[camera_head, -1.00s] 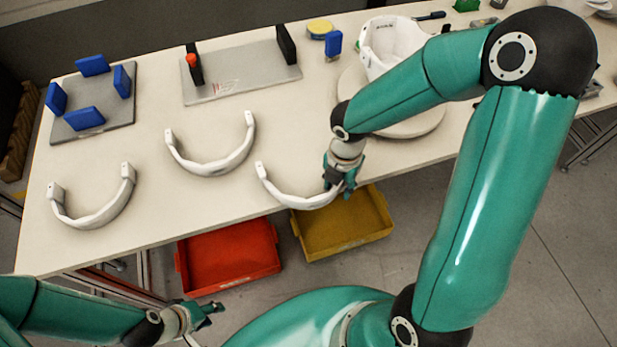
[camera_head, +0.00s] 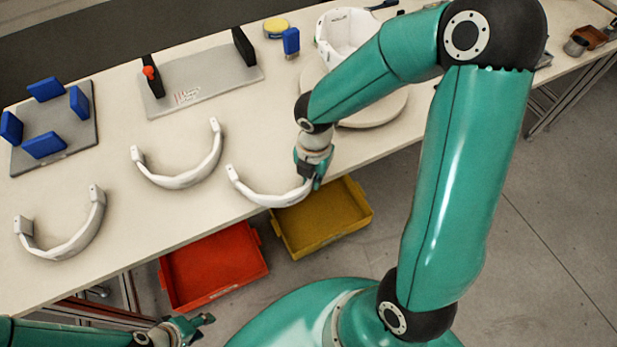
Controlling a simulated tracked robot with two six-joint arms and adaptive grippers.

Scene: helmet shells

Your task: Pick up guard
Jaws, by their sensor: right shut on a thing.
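Three white U-shaped guards lie on the pale table. The right-hand guard (camera_head: 262,196) is at the table's front edge, and my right gripper (camera_head: 314,182) is shut on its right end. The gripper hides that end, and I cannot tell whether the guard is lifted off the table. The middle guard (camera_head: 182,180) and the left guard (camera_head: 65,246) lie apart from it to the left. My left gripper (camera_head: 197,330) is low at the bottom of the view, in front of the table, open and empty.
A red bin (camera_head: 213,268) and a yellow bin (camera_head: 322,220) stand below the table's front edge. A grey plate with blue blocks (camera_head: 55,145), a grey fixture (camera_head: 205,82) and a white helmet shell (camera_head: 345,38) on a round stand (camera_head: 375,112) occupy the table.

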